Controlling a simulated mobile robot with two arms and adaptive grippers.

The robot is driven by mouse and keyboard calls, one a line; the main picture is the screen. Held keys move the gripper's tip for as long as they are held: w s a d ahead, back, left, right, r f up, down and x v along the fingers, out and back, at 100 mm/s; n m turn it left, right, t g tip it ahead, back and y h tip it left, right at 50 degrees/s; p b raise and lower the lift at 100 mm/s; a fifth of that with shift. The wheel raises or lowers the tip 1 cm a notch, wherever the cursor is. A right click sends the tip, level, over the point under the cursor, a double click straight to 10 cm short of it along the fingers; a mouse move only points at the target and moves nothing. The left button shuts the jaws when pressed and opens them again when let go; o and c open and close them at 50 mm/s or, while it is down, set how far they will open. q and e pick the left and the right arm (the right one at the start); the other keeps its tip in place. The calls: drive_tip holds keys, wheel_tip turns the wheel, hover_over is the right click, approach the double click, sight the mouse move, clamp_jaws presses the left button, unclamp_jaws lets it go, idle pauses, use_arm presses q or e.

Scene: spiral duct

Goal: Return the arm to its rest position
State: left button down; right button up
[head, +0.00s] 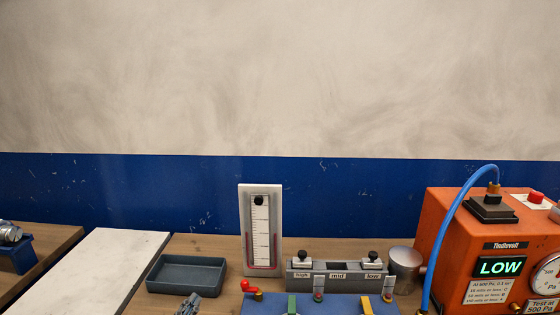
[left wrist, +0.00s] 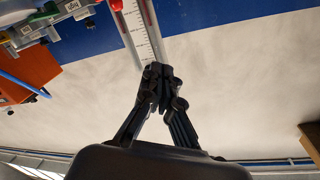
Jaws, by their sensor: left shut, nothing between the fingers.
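My left gripper (head: 188,303) shows only as a small grey tip at the bottom edge of the head view, just below the dark tray. In the left wrist view the black fingers of my left gripper (left wrist: 159,72) come together at their tips, shut, with nothing between them. Behind the tips in that view is the white gauge board (left wrist: 139,38). The rest of my left arm is out of the head view. My right gripper is in neither view.
An empty dark tray (head: 187,274) and a white panel (head: 88,270) are on the bench. An orange tester (head: 470,250) reading LOW, with a blue hose (head: 447,220), is at right.

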use_arm(q)
drive_tip(key=s+f+n+g+y, duration=0.1)
drive_tip(key=s+f+g, duration=0.1)
drive_tip(key=s+f, duration=0.1)
drive_tip(key=s+a+f+n+g+y, duration=0.1)
drive_tip(key=s+f+n+g, duration=0.1)
drive_tip(key=s+f, duration=0.2)
drive_tip(key=s+a+f+n+g+y, duration=0.1)
drive_tip(key=s+f+n+g, duration=0.1)
drive_tip(key=s+f, duration=0.2)
drive_tip(key=shift+s+f+g+y, duration=0.2)
drive_tip(key=shift+s+g+y, duration=0.1)
drive_tip(key=shift+s+y, duration=0.15)
drive_tip(key=s+f+n+g, duration=0.1)
drive_tip(key=s+f+g, duration=0.25)
drive_tip(key=s, duration=0.55)
drive_tip(key=s+f+n+g, duration=0.15)
drive_tip(key=s+g, duration=0.25)
drive_tip(key=s, duration=0.4)
drive_tip(key=s+f+g+b, duration=0.2)
drive_tip(key=f+b, duration=0.8)
drive_tip(key=f, duration=2.9)
drive_tip(key=s+a+f+b, duration=0.2)
drive_tip(key=s+f+b, duration=0.5)
drive_tip(key=s+f, duration=1)
wheel_tip(320, 180, down, 4)
drive_tip(key=shift+r+m, duration=0.1)
drive_tip(key=shift+m, duration=0.35)
